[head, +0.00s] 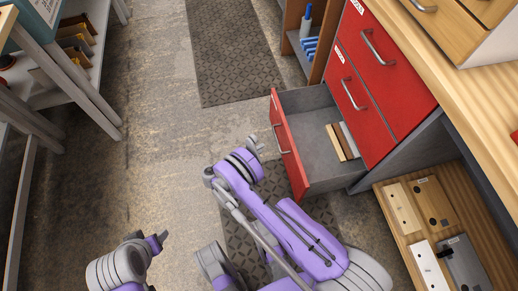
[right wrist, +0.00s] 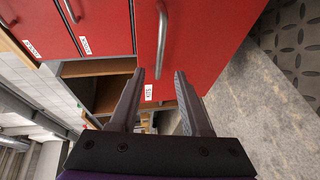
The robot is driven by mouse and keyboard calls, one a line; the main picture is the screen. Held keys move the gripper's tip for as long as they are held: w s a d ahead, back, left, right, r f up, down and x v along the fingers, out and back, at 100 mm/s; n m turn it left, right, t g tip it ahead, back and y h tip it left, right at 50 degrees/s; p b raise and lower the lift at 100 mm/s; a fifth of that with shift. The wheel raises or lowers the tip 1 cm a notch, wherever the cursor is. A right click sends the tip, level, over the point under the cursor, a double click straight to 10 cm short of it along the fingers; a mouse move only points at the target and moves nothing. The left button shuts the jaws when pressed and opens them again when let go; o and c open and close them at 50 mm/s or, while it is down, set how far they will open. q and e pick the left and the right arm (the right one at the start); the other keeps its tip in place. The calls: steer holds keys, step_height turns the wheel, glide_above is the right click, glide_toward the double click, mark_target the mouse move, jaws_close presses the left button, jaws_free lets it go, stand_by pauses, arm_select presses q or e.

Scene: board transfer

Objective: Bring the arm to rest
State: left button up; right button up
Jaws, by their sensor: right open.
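My right gripper (head: 255,146) is open and empty, just left of the pulled-out red drawer (head: 288,150) in the head view. A small gap shows between its fingertips and the drawer's handle (head: 279,139). In the right wrist view the open fingers (right wrist: 160,73) point at the red front, and the handle (right wrist: 162,35) lines up with the space between them. My left gripper (head: 160,240) is at the lower left of the head view, over the floor; its jaw opening is unclear. A few narrow boards (head: 343,141) lie in the drawer.
A red cabinet (head: 385,90) stands under a wooden worktop (head: 462,90) at right. A low wooden shelf (head: 400,255) there holds several boards. A grey rack (head: 95,85) stands at left. The floor (head: 150,110) between is clear, with a dark mat (head: 235,60) at the back.

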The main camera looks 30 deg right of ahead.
stand_by(0.3)
step_height(320, 180, up, 20)
steer(key=s+d+y, duration=0.1)
steer(key=d+y, duration=0.1)
steer(key=y, duration=0.6)
steer(key=s+a+r+t+y, duration=0.1)
steer(key=s+a+r+y, duration=0.15)
steer(key=s, duration=0.45)
steer(key=s+a+r+m+y, duration=0.1)
steer(key=s+a+r+y, duration=0.2)
steer(key=s, duration=0.5)
steer(key=s+a+r+t+y, duration=0.1)
steer(key=s+a+r+y, duration=0.1)
steer(key=s+r, duration=0.35)
arm_select(q)
step_height(320, 180, up, 28)
steer(key=t+p, duration=0.1)
steer(key=p, duration=2.3)
steer(key=shift+w+f, duration=0.25)
steer(key=shift+w, duration=0.15)
arm_select(e)
step_height(320, 180, up, 26)
steer(key=shift+s+d+t, duration=0.15)
steer(key=shift+s+t, duration=0.1)
steer(key=shift+t, duration=0.15)
